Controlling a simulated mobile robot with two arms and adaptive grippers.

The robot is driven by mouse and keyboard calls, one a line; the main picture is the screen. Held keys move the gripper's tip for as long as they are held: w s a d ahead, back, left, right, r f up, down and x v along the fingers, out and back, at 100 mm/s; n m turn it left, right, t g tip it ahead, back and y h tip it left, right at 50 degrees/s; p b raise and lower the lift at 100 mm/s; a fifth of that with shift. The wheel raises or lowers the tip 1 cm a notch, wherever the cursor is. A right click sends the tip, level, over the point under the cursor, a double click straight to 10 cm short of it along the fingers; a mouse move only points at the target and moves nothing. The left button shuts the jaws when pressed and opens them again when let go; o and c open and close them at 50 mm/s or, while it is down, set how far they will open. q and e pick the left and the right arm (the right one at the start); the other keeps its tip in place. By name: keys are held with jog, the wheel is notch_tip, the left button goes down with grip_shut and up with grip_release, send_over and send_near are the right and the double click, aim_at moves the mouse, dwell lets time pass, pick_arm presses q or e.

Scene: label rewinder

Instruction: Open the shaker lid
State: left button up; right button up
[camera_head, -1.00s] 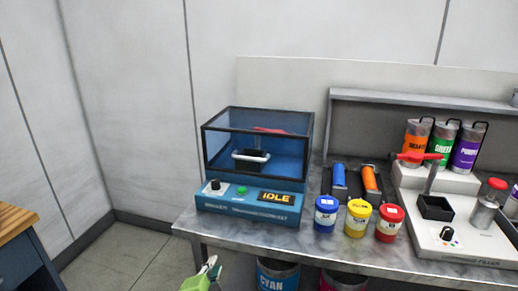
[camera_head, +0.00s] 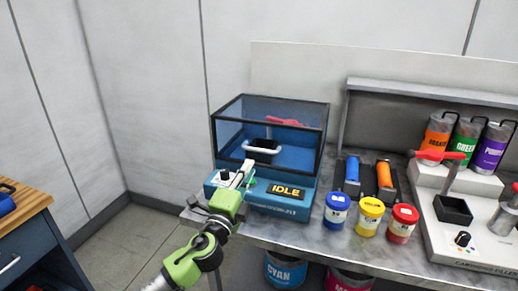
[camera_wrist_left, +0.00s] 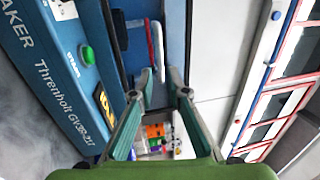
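The shaker (camera_head: 270,195) is a blue machine at the left end of the bench with an "IDLE" display. Its clear, dark-framed lid (camera_head: 300,150) is closed over the top, with a white bar handle (camera_head: 262,153) across the front. In the left wrist view the handle (camera_wrist_left: 157,45) shows as a pale bar just beyond the fingertips. My left gripper (camera_head: 222,188) is in front of the shaker's left front, below the handle. My right gripper is not in view.
Blue (camera_head: 336,212), yellow (camera_head: 370,217) and red (camera_head: 402,223) jars stand right of the shaker. A white filler machine (camera_head: 470,235) is at the right. Cyan (camera_head: 285,270) and magenta buckets sit under the bench. A wooden-topped cabinet (camera_head: 25,205) is at far left.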

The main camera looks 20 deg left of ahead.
aim_at(259, 150)
pick_arm(q)
jog(key=w, duration=0.3)
jog(key=w+r, duration=0.1)
jog(key=w, duration=0.2)
jog(key=w+p, duration=0.1)
jog(key=w, duration=0.2)
jog(key=shift+w+d+r, duration=0.2)
jog(key=shift+w+r, duration=0.2)
grip_shut()
